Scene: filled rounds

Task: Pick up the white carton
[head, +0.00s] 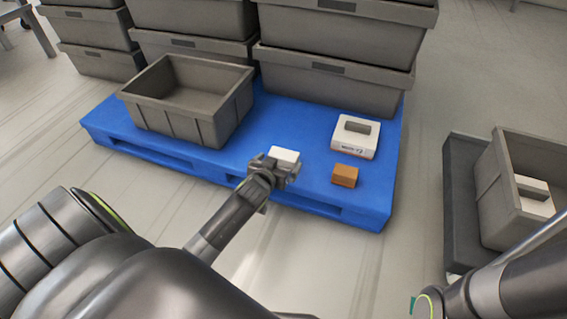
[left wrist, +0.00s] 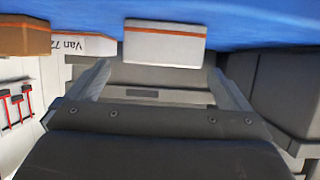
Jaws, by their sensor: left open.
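The white carton (head: 285,154) is a small box on the blue pallet, near its front edge. In the left wrist view the white carton (left wrist: 165,44) shows an orange stripe and sits just ahead of my fingers, roughly centred across the gap. My left gripper (head: 276,168) is open, right at the near side of the carton in the head view. It also shows in the left wrist view (left wrist: 163,85) with its two fingers spread apart. Whether the fingers touch the carton cannot be told. My right arm enters at the lower right; its gripper is out of view.
A brown box (head: 345,175) and a larger white box (head: 343,150) with a grey top patch stand to the right on the blue pallet (head: 290,110). An open grey bin (head: 225,125) is at left, stacked grey bins (head: 330,75) behind. Another bin (head: 487,200) is at right.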

